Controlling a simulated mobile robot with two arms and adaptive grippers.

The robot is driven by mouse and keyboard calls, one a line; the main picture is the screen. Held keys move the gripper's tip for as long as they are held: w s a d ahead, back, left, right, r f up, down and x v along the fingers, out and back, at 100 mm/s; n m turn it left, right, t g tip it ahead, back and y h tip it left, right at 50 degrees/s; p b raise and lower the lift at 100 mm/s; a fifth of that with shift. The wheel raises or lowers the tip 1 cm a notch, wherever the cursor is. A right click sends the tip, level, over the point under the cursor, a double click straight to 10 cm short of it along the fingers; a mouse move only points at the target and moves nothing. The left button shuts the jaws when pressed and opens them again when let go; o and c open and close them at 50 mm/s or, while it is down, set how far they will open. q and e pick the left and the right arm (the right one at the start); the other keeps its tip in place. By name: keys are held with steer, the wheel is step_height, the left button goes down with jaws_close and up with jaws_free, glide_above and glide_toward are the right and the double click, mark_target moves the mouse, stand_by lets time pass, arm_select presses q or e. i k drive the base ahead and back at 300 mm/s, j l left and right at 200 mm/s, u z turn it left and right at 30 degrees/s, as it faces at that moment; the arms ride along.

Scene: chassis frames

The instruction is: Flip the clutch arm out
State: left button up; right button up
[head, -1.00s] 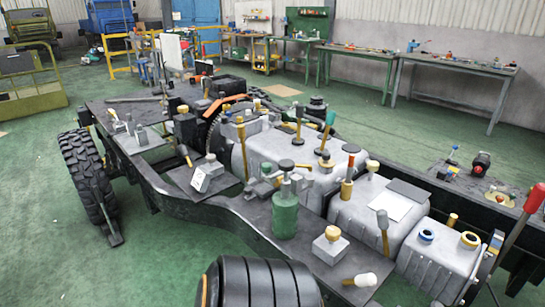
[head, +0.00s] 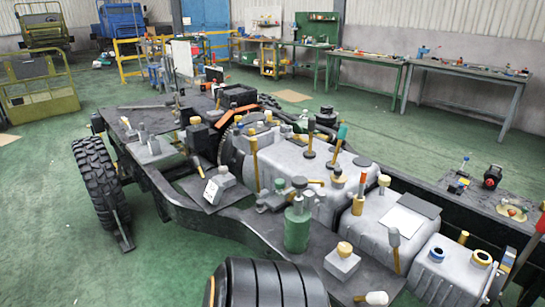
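The chassis frame (head: 190,205) stretches across the middle of the view, with grey engine and gearbox-like housings on it. Several levers and knobs stand on the housings: a yellow stick with a dark top (head: 253,150), a green-handled lever (head: 340,136), and a grey-headed lever (head: 394,242). A red-handled lever (head: 541,224) is cut by the right edge. I cannot tell which part is the clutch arm or how it is turned. Neither of my grippers is in view.
A dark-lidded green canister (head: 297,228) stands on the frame's near side. A tyre (head: 97,177) is at left and a large black ribbed cylinder (head: 262,285) at the near edge. Workbenches (head: 470,85) line the back wall. Green floor is clear at left.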

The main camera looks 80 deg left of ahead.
mark_target(253, 141)
steer(key=k+j+u, duration=0.15)
steer(key=u, duration=0.3)
steer(key=k+j+u, duration=0.1)
steer(key=j+u, duration=0.15)
steer(key=u, duration=1.95)
steer(key=i+j, duration=0.1)
steer(key=j, duration=0.95)
steer(key=i+j, duration=0.15)
steer(key=j, duration=0.35)
steer(key=i+j, duration=0.1)
steer(key=j, duration=0.45)
steer(key=i+j+u, duration=0.1)
steer(key=j, duration=0.4)
steer(key=i+j, duration=0.1)
steer(key=j, duration=0.4)
